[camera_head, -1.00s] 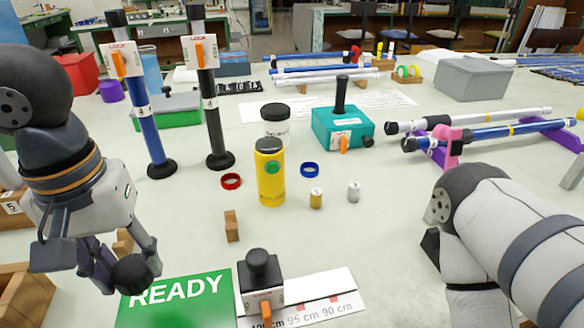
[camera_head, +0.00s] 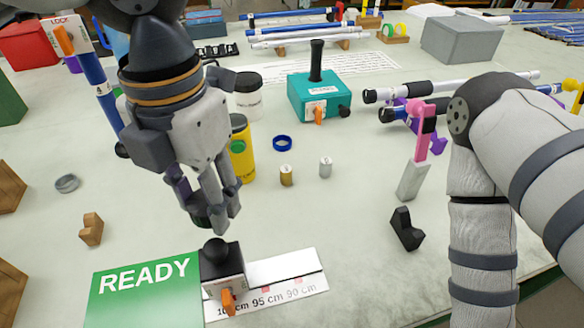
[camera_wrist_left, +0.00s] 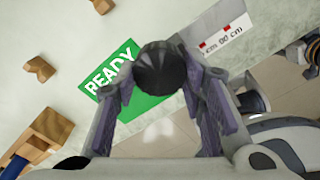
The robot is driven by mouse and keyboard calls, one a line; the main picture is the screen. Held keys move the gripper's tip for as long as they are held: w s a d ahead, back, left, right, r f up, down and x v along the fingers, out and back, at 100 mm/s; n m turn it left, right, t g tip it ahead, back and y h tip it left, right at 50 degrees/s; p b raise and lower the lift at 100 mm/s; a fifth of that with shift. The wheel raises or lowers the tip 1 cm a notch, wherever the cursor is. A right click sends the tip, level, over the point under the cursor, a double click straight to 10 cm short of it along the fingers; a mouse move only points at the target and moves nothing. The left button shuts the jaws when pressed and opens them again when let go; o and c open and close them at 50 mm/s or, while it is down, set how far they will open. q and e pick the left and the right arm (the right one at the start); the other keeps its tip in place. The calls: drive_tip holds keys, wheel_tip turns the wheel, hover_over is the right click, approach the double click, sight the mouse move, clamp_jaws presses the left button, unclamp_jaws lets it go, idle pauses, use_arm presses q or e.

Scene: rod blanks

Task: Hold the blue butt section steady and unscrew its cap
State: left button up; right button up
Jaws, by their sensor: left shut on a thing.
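My left gripper (camera_head: 212,212) hangs above the black clamp block (camera_head: 220,262). It is shut on a dark, ribbed round piece (camera_wrist_left: 163,70), seen between its fingers in the left wrist view; I cannot tell whether this is a cap. An upright blue rod (camera_head: 103,98) with an orange-and-white LOCK clamp stands at the left, partly behind my gripper. Another blue rod (camera_head: 460,110) with a black end lies at the right, beside a pink clamp (camera_head: 421,128). My right forearm leaves the head view at the bottom. A dark jointed part at the wrist view's right edge may be my right gripper.
A green READY mat (camera_head: 140,290) and a ruler strip (camera_head: 290,283) lie in front. A yellow bottle (camera_head: 242,165), a teal box (camera_head: 318,97), small cylinders and a black V-block (camera_head: 405,230) stand around. The centre-right tabletop is largely clear.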

use_arm(q)
drive_tip(key=n, duration=0.2)
drive_tip(key=shift+s+d+r+n, duration=0.1)
drive_tip(key=shift+d+r+n, duration=0.1)
drive_tip(key=shift+d+n, duration=0.2)
drive_tip(key=b, duration=0.2)
hover_over(269, 198)
drive_tip(key=s+a, duration=0.2)
drive_tip(key=s, duration=0.2)
wheel_tip(269, 198, down, 5)
drive_tip(key=shift+n, duration=0.3)
drive_tip(key=w+f, duration=0.1)
drive_tip(key=w+d+f+b, duration=0.1)
drive_tip(key=w+f, duration=0.1)
drive_tip(key=f, duration=0.1)
drive_tip(key=shift+d, duration=0.3)
drive_tip(key=shift+w+f, duration=0.2)
drive_tip(key=shift+f, duration=0.05)
drive_tip(key=f, duration=0.3)
drive_tip(key=shift+w+d+f+b, duration=0.2)
drive_tip(key=shift+w+f+b, duration=0.1)
drive_tip(key=shift+b, duration=0.1)
drive_tip(key=shift+r, duration=0.1)
use_arm(e)
drive_tip(key=s+f+g, duration=0.1)
drive_tip(key=s+f, duration=0.3)
drive_tip(key=shift+s+f+g, duration=0.25)
drive_tip(key=shift+g, duration=0.15)
